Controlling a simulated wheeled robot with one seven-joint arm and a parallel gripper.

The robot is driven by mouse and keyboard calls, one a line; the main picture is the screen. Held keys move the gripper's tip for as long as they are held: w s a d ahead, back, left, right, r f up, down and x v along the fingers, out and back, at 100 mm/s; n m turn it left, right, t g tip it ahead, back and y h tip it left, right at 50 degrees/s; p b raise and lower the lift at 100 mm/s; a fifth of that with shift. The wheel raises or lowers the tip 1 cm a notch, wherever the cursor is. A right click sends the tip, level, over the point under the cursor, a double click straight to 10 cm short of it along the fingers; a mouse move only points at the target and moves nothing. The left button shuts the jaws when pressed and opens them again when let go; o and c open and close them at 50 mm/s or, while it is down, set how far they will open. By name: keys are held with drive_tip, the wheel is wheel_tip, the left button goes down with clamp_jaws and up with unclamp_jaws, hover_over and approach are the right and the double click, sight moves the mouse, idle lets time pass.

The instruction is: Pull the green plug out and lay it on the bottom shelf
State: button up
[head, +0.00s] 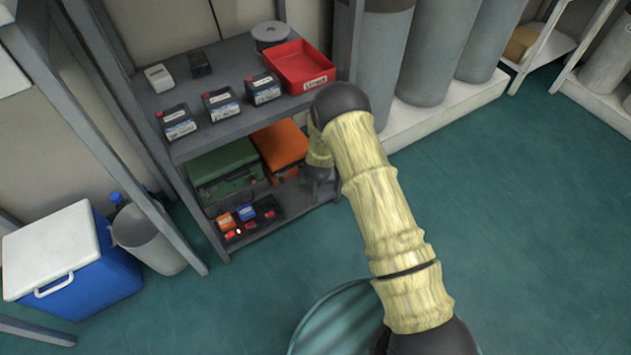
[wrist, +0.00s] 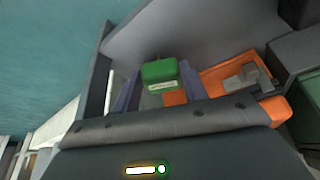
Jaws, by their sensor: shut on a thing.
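The green plug (wrist: 160,73) is a small green block with a pale label, seen between my fingers in the wrist view. My gripper (head: 318,178) is shut on it. In the head view my gripper is at the right end of the lower rack level, beside the orange case, and my arm hides the plug. The bottom shelf (head: 297,208) carries cases and a black tray, with a bare strip at its right front. I cannot tell whether the plug touches the shelf.
A green case (head: 222,168) and an orange case (head: 281,143) stand at the back of the bottom shelf. A black tray (head: 262,222) holds several orange, blue and red pieces. The upper shelf (head: 205,92) with batteries and a red bin (head: 300,66) overhangs them.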

drive_tip(key=shift+f, duration=0.15)
drive_tip(key=o, duration=1.3)
drive_tip(key=shift+c, duration=0.2)
drive_tip(key=p+v, duration=0.9)
drive_tip(key=v, duration=0.8)
drive_tip(key=shift+r, duration=0.25)
